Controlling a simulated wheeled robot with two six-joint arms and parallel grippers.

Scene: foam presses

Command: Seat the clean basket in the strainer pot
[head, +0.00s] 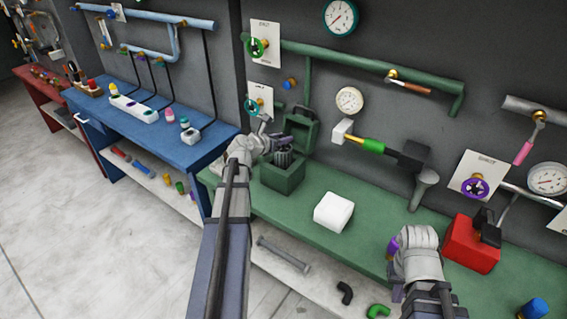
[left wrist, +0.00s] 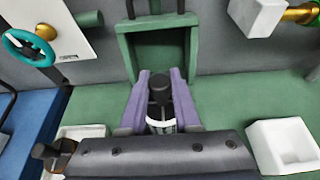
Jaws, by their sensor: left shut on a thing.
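The strainer pot (head: 281,181) is a green box on the green bench, with its lid (head: 301,130) standing open behind it; the lid's hollow inner side also shows in the left wrist view (left wrist: 127,58). My left gripper (head: 283,141) is just above the pot. Its purple fingers (left wrist: 160,100) are shut on the dark knob of the basket (head: 284,157). The basket is dark and ribbed, and its lower part is hidden at the pot's mouth. I cannot tell how deep it sits. My right gripper (head: 394,268) is low over the bench at right; its fingertips are mostly hidden.
A white tub (head: 333,211) stands on the bench right of the pot. A red box (head: 470,244) is farther right. Pipes, gauges and a teal valve wheel (head: 252,108) are on the wall behind. A blue bench (head: 160,125) is at left.

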